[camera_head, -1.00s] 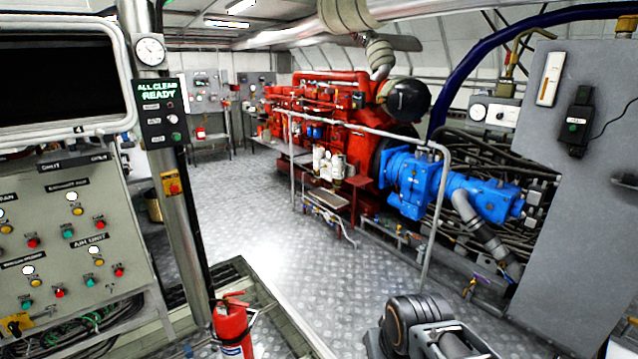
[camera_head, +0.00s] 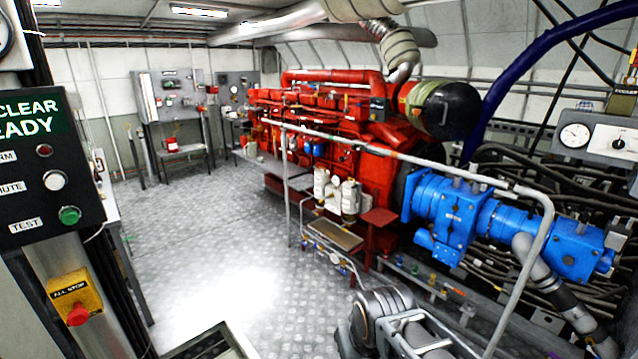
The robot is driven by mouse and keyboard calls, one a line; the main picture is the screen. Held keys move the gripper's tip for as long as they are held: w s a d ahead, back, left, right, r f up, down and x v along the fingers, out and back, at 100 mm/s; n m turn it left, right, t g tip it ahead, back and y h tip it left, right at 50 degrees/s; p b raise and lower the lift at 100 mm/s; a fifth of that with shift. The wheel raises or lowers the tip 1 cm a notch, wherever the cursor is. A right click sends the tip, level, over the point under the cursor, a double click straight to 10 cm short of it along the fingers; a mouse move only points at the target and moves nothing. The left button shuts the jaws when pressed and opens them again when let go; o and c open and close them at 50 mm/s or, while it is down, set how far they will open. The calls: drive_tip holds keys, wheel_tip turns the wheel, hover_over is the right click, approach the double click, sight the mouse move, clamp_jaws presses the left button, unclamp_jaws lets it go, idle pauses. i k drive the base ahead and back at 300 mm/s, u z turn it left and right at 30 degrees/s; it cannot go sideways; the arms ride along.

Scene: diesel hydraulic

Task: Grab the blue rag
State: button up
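I cannot make out a blue rag in the head view. A small blue patch (camera_head: 319,148) shows on the side of the red engine, too small to tell what it is. Part of my arm shows at the bottom, right of the middle. My gripper's fingers are not in view.
A long red engine (camera_head: 335,120) with blue pump housings (camera_head: 450,215) stands on the right behind a grey handrail (camera_head: 420,162). A control panel (camera_head: 45,170) and post are close on the left. Benches (camera_head: 182,155) stand at the back. The metal floor (camera_head: 215,235) between is clear.

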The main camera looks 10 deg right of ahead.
sight(584, 106)
drive_tip(key=z, duration=0.5)
drive_tip(key=i, duration=1.5)
drive_tip(key=z, duration=0.75)
